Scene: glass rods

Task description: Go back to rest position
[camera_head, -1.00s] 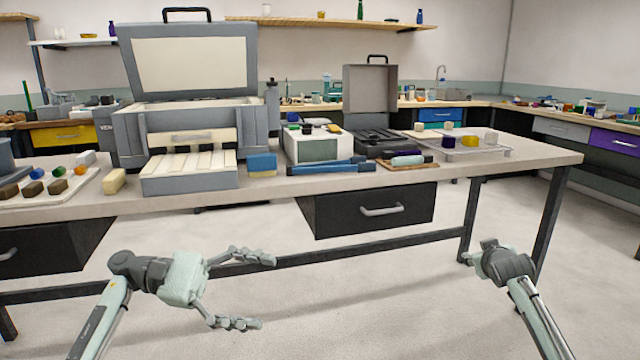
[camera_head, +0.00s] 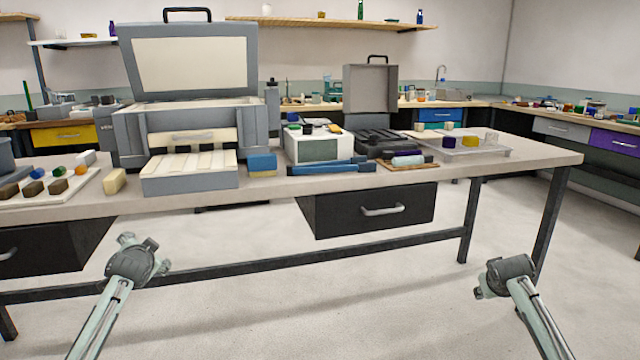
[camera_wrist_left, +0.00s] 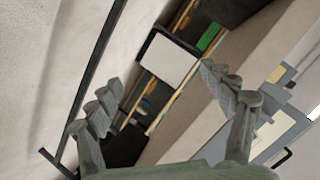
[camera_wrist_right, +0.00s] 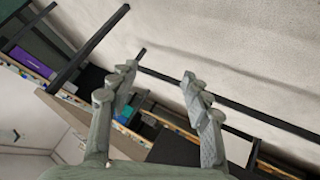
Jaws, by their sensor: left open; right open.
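My left arm (camera_head: 128,268) stands low in front of the table in the head view, with its gripper mostly hidden behind the wrist. In the left wrist view my left gripper (camera_wrist_left: 158,103) is open and empty, its fingers spread apart. My right arm (camera_head: 512,275) stands low at the right in the head view, its gripper largely hidden too. In the right wrist view my right gripper (camera_wrist_right: 160,88) is open with nothing between its fingers. Both arms are in front of the table (camera_head: 270,193), clear of its top.
A drawer (camera_head: 370,211) hangs below. The floor (camera_head: 330,310) between my arms is clear.

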